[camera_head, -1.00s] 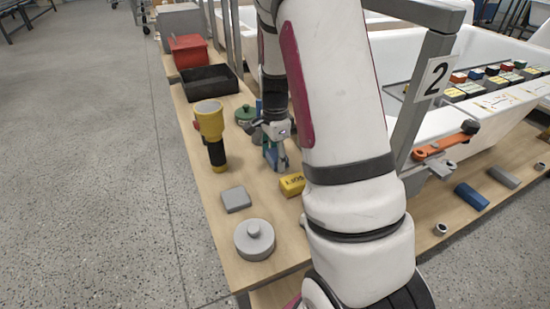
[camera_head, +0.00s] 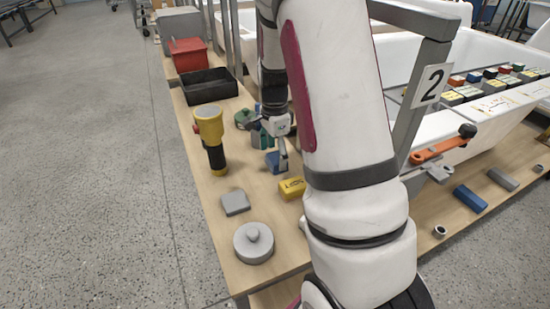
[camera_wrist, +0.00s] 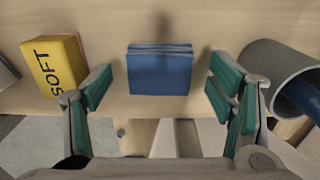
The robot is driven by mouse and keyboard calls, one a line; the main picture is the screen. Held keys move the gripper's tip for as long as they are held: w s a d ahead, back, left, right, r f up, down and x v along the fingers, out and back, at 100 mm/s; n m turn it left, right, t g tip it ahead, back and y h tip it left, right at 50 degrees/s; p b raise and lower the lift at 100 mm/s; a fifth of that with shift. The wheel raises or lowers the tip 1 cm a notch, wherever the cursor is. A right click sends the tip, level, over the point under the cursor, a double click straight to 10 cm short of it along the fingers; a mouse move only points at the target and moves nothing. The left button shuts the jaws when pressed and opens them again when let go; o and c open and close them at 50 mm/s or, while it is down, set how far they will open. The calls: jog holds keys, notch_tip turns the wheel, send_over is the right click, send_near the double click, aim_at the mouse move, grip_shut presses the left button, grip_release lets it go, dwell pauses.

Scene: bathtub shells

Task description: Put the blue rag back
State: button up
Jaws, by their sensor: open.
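The blue rag (camera_wrist: 158,74) is a folded, flat blue bundle lying on the wooden bench, centred in the wrist view. In the head view the blue rag (camera_head: 276,163) shows just below my gripper (camera_head: 273,142), partly hidden by a finger. My gripper (camera_wrist: 158,88) is open, with its green-padded fingers on either side of the rag in the wrist view. Bare bench shows between each finger and the rag, and nothing is held.
A yellow block marked SOFT (camera_wrist: 54,66) lies left of the rag in the wrist view. A grey cylinder (camera_wrist: 268,62) with something blue at its mouth lies right. A yellow-black torch (camera_head: 211,135), grey block (camera_head: 235,202) and black tray (camera_head: 209,85) are on the bench.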

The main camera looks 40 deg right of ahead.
aim_at(274, 158)
notch_tip(274, 158, up, 10)
jog(key=f+p, duration=0.1)
jog(key=p, duration=0.1)
jog(key=s+a+r+n, duration=0.5)
jog(key=a+r, duration=0.3)
jog(key=s+a+r+n, duration=0.2)
jog(key=s+a+n, duration=0.4)
jog(key=s, duration=0.6)
jog(key=s+a+r+n, duration=0.2)
jog(key=s+a+n, duration=0.5)
jog(key=s+n, duration=0.3)
jog(key=shift+s+t, duration=0.4)
jog(key=shift+s, duration=0.7)
jog(key=shift+r, duration=0.1)
notch_tip(274, 158, up, 20)
jog(key=t+p, duration=0.3)
jog(key=p, duration=1.5)
jog(key=shift+a, duration=0.2)
